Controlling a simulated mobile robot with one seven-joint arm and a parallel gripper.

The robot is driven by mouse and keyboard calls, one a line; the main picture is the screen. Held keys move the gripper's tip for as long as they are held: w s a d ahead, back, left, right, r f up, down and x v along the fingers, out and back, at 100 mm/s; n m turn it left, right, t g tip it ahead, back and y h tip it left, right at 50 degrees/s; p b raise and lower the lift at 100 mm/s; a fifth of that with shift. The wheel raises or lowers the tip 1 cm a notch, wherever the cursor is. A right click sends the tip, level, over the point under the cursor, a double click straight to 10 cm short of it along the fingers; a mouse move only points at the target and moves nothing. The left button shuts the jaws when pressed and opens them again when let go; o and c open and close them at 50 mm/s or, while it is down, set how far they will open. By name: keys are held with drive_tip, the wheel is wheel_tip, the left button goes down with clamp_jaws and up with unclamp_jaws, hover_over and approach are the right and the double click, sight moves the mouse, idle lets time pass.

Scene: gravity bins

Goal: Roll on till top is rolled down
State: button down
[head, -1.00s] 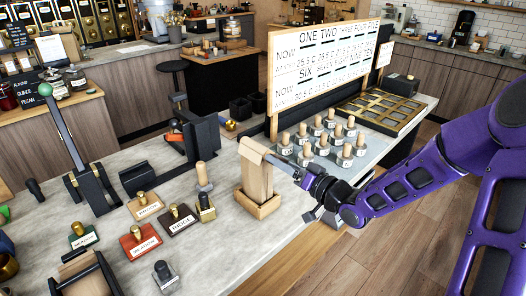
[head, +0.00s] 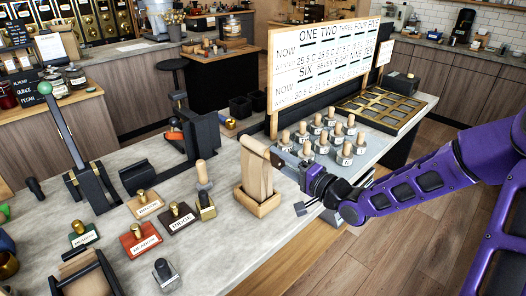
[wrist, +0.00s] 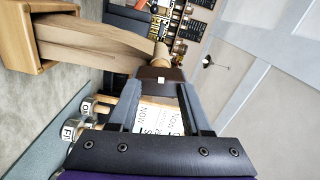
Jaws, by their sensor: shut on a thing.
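A tan paper bag (head: 256,176) stands upright in a light wooden tray (head: 256,206) on the counter. Its top edge is a pale rolled band, with a darker end towards my gripper. My gripper (head: 281,162) comes in from the right and is shut on the bag's rolled top at its near end. In the wrist view the bag (wrist: 95,42) lies sideways, its base in the wooden tray (wrist: 22,35), and the fingers (wrist: 160,82) close on a dark brown piece at its top. How many turns the roll has cannot be told.
Several wooden-knobbed weights (head: 319,141) stand behind and right of the bag. A sign board (head: 322,62) rises behind them. Labelled stamps (head: 140,238) and a green-knobbed lever press (head: 88,183) stand to the left. Bare counter (head: 205,265) lies in front.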

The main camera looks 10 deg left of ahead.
drive_tip(key=m, duration=0.2)
drive_tip(key=shift+m, duration=0.4)
drive_tip(key=c, duration=0.5)
unclamp_jaws()
drive_tip(key=shift+v, duration=2.5)
drive_tip(key=shift+w, duration=0.1)
